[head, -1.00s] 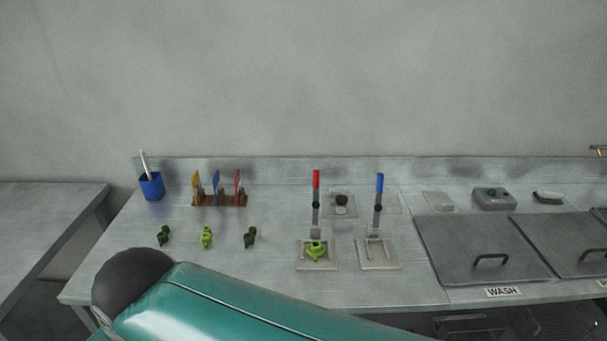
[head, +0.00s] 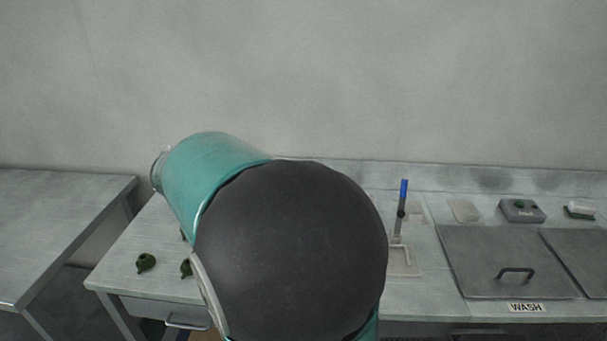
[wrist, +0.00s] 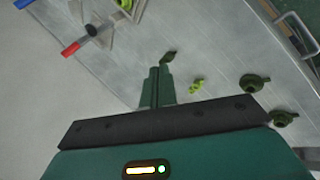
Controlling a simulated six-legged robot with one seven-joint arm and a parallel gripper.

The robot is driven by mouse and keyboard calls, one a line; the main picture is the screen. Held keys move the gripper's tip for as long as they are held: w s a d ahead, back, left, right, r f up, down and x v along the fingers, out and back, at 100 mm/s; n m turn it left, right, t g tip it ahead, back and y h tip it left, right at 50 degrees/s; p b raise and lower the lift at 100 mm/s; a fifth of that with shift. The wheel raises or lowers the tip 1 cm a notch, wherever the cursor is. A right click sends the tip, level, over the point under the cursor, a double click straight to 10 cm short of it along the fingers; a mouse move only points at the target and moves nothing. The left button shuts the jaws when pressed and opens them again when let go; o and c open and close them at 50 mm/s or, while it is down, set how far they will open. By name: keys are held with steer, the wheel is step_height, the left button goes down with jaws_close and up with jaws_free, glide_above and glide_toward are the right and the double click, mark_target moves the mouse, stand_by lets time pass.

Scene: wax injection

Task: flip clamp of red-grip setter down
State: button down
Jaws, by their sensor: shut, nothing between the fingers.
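The red-grip setter's lever shows at the upper left of the wrist view, with its red grip (wrist: 70,48) and black knob (wrist: 91,30). The lever stands out away from its base plate. A bright green piece (wrist: 123,4) shows by the base at the top edge, partly cut off. In the head view my arm hides this setter. My gripper (wrist: 160,69) is shut and empty, to the right of the red grip in the wrist view and apart from it. The blue-grip setter (head: 402,205) stands upright in the head view; its blue grip (wrist: 22,3) shows in the wrist corner.
Several loose pieces lie on the bench: dark green ones (wrist: 253,82) and a small bright green one (wrist: 197,86). A dark piece (head: 146,262) shows at the left in the head view. Lidded WASH basin (head: 505,262) and grey box (head: 521,210) are at the right.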

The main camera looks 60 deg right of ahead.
steer(key=d+f+g+h, duration=0.2)
steer(key=d+g+h, duration=0.5)
steer(key=d, duration=1.7)
steer(key=shift+w+d+f+m+g, duration=0.2)
steer(key=shift+m+g, duration=0.1)
steer(key=shift+g, duration=0.1)
steer(key=s+d, duration=0.5)
steer(key=s, duration=0.3)
steer(key=shift+f, duration=0.2)
